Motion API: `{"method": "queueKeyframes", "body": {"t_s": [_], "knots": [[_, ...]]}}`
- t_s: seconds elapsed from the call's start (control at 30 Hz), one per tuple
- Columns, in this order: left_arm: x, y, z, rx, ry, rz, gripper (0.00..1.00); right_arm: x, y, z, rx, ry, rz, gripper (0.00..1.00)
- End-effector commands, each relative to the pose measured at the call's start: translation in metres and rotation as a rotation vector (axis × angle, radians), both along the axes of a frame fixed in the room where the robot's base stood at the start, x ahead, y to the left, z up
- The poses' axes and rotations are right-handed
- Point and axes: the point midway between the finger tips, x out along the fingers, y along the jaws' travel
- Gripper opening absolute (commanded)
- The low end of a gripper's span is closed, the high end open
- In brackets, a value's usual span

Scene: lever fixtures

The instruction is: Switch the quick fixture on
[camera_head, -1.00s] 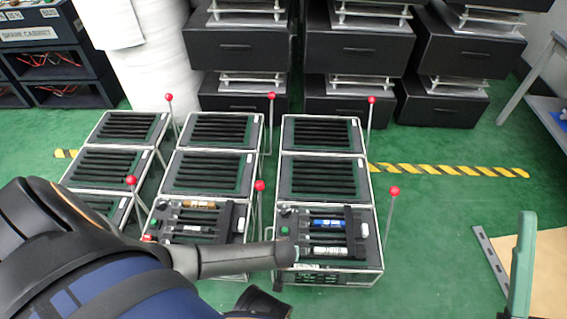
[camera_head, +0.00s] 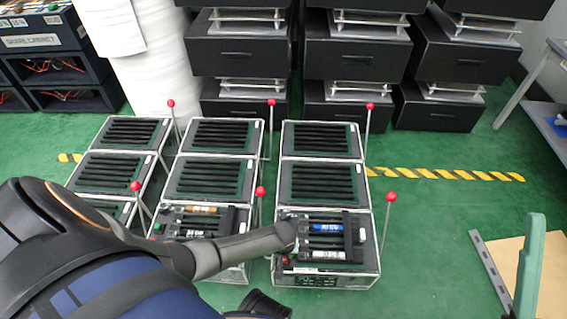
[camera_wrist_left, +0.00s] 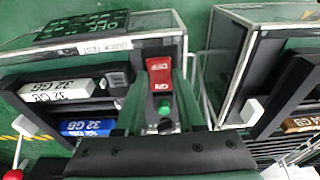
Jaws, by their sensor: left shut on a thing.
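The quick fixture is the front right box (camera_head: 327,268) in the head view, with a clear case and blue and white memory sticks in its top. In the left wrist view its label (camera_wrist_left: 103,47) seems to read "QUICK TEST". Its switch (camera_wrist_left: 159,75) has a red part marked OFF, an ON marking and a green part below. My left gripper (camera_wrist_left: 162,112) is at this switch, with a finger on either side, and shut on it. In the head view my left arm reaches to the fixture's left edge, and the fingertips are hidden.
A lever with a red knob (camera_head: 391,197) stands at the fixture's right. A similar fixture with a brown stick (camera_head: 201,210) stands to its left, under my arm. More dark boxes stand behind. Green floor is clear to the right, before a green upright object (camera_head: 528,265).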

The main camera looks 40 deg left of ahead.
Motion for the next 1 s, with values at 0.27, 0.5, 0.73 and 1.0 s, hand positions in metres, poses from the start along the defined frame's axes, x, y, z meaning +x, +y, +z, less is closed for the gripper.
{"method": "queueKeyframes", "body": {"t_s": [0.27,0.5,0.73,1.0], "knots": [[0.006,0.002,-0.001,-0.09,0.143,0.003,0.0,0.0,0.0,-0.002,0.001,-0.001,0.0,0.5],[0.007,0.003,-0.001,-0.131,0.21,-0.001,0.0,0.0,0.0,-0.007,-0.006,0.0,-0.004,0.5],[0.007,0.004,-0.001,-0.141,0.228,-0.001,0.0,0.001,0.001,-0.008,-0.007,0.001,-0.003,0.5],[0.007,0.004,-0.001,-0.139,0.228,-0.001,0.39,0.001,0.001,-0.008,-0.007,0.002,-0.003,0.5]]}}
